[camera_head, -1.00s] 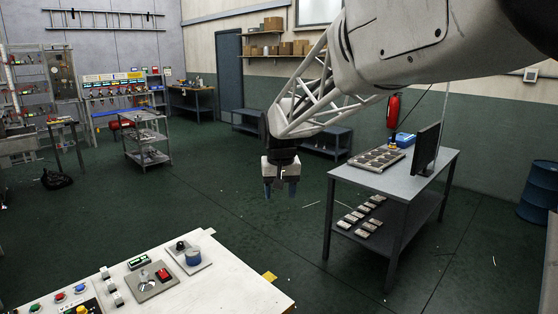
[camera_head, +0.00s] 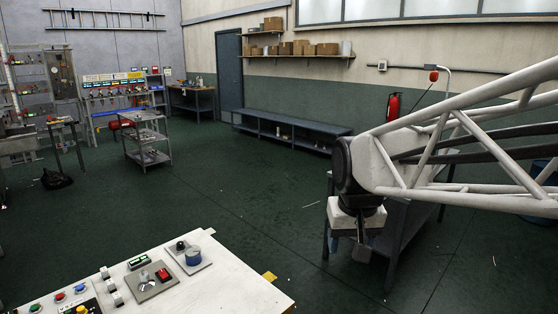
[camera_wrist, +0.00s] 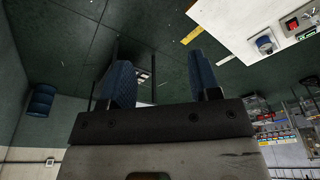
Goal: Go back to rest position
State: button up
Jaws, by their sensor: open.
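My gripper (camera_head: 349,247) hangs below the wrist at the right of the head view, fingers pointing down. It appears in front of the grey steel table (camera_head: 408,222), much of whose top is hidden behind my arm. In the wrist view my gripper (camera_wrist: 161,72) shows its two blue ribbed fingers spread apart with nothing between them. Dark green floor and part of a table show beyond them.
A white control panel (camera_head: 225,262) with knobs and buttons stands at the front left; it also shows in the wrist view (camera_wrist: 240,20). A grey trolley (camera_head: 147,138), a long low bench (camera_head: 300,130) and a fire extinguisher (camera_head: 393,106) stand farther back. The middle floor is clear.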

jog(key=s+d+f, duration=0.2)
jog(key=s, duration=0.5)
jog(key=s+d+f, duration=0.2)
jog(key=s+f, duration=0.1)
jog(key=s, duration=0.5)
jog(key=shift+s+d+f+m, duration=0.3)
jog(key=shift+d+f, duration=0.05)
jog(key=shift+d, duration=0.05)
